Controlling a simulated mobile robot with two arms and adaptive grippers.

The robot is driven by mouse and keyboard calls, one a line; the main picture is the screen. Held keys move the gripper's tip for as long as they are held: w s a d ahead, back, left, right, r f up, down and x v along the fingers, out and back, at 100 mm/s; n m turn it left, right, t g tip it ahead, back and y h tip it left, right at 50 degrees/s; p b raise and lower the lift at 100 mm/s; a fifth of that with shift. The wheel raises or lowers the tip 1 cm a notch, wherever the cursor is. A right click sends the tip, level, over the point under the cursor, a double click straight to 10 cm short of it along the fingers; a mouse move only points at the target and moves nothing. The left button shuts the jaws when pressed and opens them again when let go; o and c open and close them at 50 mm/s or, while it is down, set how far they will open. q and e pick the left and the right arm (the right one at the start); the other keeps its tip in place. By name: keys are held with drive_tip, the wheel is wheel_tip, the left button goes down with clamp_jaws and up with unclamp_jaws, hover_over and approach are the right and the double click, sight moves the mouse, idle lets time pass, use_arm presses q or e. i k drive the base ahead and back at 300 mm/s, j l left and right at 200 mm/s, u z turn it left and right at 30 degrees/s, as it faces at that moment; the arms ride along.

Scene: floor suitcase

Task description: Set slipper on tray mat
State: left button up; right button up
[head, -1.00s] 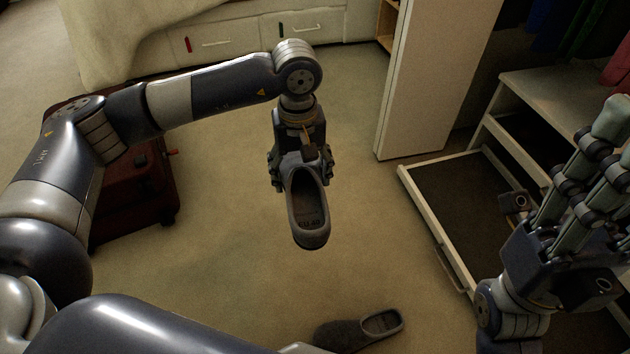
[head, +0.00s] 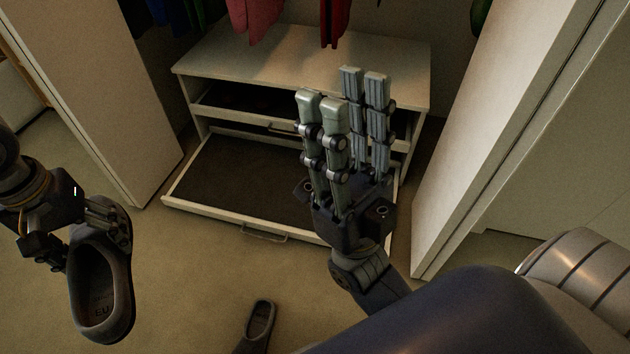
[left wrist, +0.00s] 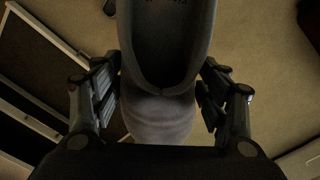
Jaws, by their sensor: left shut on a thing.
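A second slipper (head: 258,324) lies on the floor in front of the tray. A shelf unit (head: 300,60) stands above the tray, with clothes (head: 255,18) hanging over it. Wardrobe doors stand at left (head: 95,90) and right (head: 490,130).

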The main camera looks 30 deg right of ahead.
sight(273, 187)
drive_tip(key=z, duration=1.3)
drive_tip(key=k+j+z, duration=0.1)
drive_tip(key=z, duration=0.35)
drive_tip(key=k+z, duration=0.25)
drive_tip(key=z, duration=0.2)
drive_tip(key=k+z, duration=0.15)
drive_tip(key=z, duration=0.3)
drive_tip(key=k+j+z, duration=0.1)
drive_tip(key=z, duration=0.35)
drive_tip(key=k+z, duration=0.2)
drive_tip(key=z, duration=0.2)
drive_tip(key=k+z, duration=0.15)
drive_tip(key=z, duration=0.3)
drive_tip(key=k+z, duration=0.15)
drive_tip(key=z, duration=0.3)
drive_tip(key=k+j+z, duration=0.15)
drive_tip(key=k+z, duration=0.25)
drive_tip(key=k+j+z, duration=0.15)
drive_tip(key=z, duration=0.3)
drive_tip(key=k+z, duration=0.4)
drive_tip(key=k+l+z, duration=0.15)
drive_tip(key=z, duration=0.25)
drive_tip(key=k+j+z, duration=0.1)
drive_tip(key=k, duration=0.45)
drive_tip(key=k+j+z, duration=0.1)
drive_tip(key=k, duration=0.5)
drive_tip(key=j+u, duration=0.15)
drive_tip(key=u, duration=3.15)
drive_tip(key=j, duration=0.15)
drive_tip(key=i+u, duration=0.05)
